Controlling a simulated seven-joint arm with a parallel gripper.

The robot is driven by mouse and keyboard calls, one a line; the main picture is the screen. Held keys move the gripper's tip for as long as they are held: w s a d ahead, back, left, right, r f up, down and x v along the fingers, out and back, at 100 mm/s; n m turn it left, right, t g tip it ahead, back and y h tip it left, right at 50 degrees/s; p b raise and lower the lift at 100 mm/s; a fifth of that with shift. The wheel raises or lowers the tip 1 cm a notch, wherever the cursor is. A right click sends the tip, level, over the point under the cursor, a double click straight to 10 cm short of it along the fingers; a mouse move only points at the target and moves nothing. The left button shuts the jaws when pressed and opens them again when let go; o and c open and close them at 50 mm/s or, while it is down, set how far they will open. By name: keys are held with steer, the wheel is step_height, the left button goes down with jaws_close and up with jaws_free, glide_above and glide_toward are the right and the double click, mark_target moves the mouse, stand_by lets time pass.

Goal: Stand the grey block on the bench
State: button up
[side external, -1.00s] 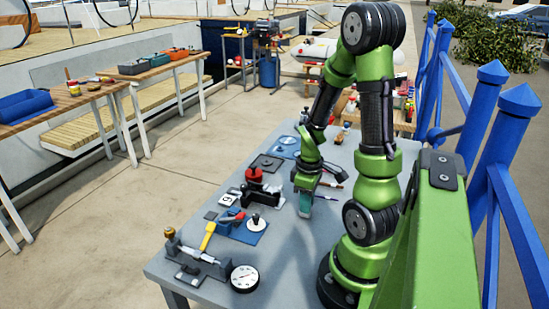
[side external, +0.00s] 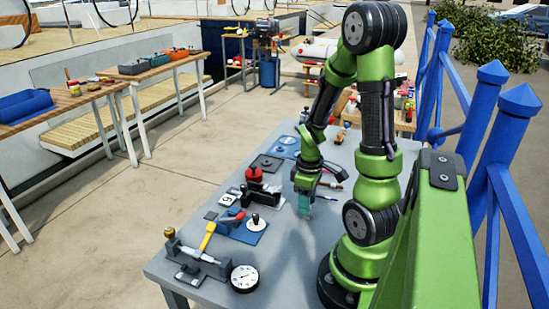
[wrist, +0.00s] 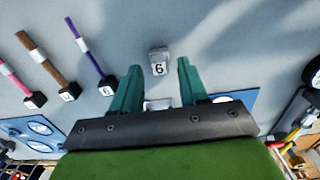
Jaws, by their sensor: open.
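A small grey block (wrist: 158,57) marked with a 6 is on the grey bench (wrist: 225,50) in the wrist view. It appears in the gap between my two teal fingertips, with bench visible on both sides of it. My gripper (wrist: 158,67) is open, with the fingers apart and not closed on it. A pale rectangular piece (wrist: 158,104) shows between the finger bases; I cannot tell what it is. In the side view my gripper (side external: 305,208) points down low over the middle of the bench, and I cannot make out the block there.
Several handled tools, including a purple one (wrist: 90,55), lie to the left in the wrist view. In the side view a red-topped item (side external: 254,176), a blue mat (side external: 243,230), a clamp-like fixture (side external: 196,261) and a round dial (side external: 245,278) line the bench's left side.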

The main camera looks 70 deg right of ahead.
step_height(320, 180, up, 11)
steer(key=w+a+r+m+t, duration=0.1)
steer(key=w+a+r+t, duration=0.1)
steer(key=a, duration=0.5)
steer(key=w+a+r+m+t+y, duration=0.1)
steer(key=w+a+r+t, duration=0.1)
steer(key=a+r, duration=0.3)
steer(key=w+a+r+m+t+y, duration=0.1)
steer(key=w+a+r+m+t, duration=0.1)
steer(key=a, duration=0.7)
steer(key=shift+w+a+r+t, duration=0.15)
steer(key=shift+a+r+t, duration=0.05)
steer(key=shift+r+t, duration=0.5)
